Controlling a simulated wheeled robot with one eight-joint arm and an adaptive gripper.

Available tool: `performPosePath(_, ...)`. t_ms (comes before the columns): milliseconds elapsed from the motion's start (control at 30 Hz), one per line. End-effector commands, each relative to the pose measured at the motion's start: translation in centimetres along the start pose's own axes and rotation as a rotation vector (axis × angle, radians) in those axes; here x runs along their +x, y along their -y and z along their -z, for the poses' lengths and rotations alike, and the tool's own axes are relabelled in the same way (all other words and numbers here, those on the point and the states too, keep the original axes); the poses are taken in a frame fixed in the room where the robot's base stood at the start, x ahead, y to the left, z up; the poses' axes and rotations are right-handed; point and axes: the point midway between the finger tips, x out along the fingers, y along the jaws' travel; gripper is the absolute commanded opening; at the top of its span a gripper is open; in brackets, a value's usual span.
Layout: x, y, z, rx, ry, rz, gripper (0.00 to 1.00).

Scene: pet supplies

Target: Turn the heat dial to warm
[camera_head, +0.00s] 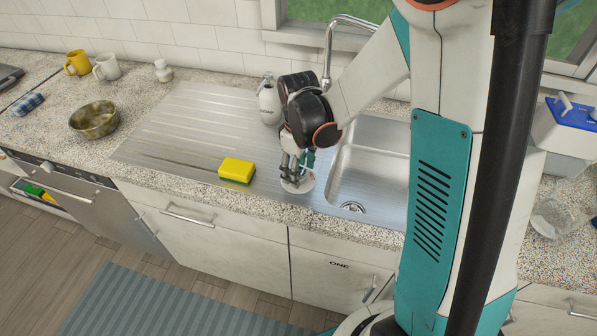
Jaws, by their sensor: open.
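I cannot make out a labelled heat dial in this view. A small round white thing (298,186) sits on the steel drainboard beside the sink, directly under my gripper (297,172). The fingers hide part of it, and I cannot tell whether it is the dial or bears any marks. My gripper points down and is open, its fingertips at or just above the white thing; contact is unclear.
A yellow-green sponge (237,171) lies left of my gripper. A white bottle (269,102) stands behind it, and the sink (370,165) is at right. A blue-topped white container (562,130) is at far right.

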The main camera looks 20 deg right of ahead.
Motion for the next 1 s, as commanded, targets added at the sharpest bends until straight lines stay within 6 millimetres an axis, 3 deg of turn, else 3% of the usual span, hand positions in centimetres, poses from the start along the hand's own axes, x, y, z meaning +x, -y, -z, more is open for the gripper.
performPosePath(367,0.54,0.01,-0.02,0.000,0.000,0.000,0.57)
performPosePath(567,0.54,0.01,-0.01,0.000,0.000,0.000,0.14)
performPosePath(1000,0.57,0.02,-0.02,0.054,0.000,0.000,0.13)
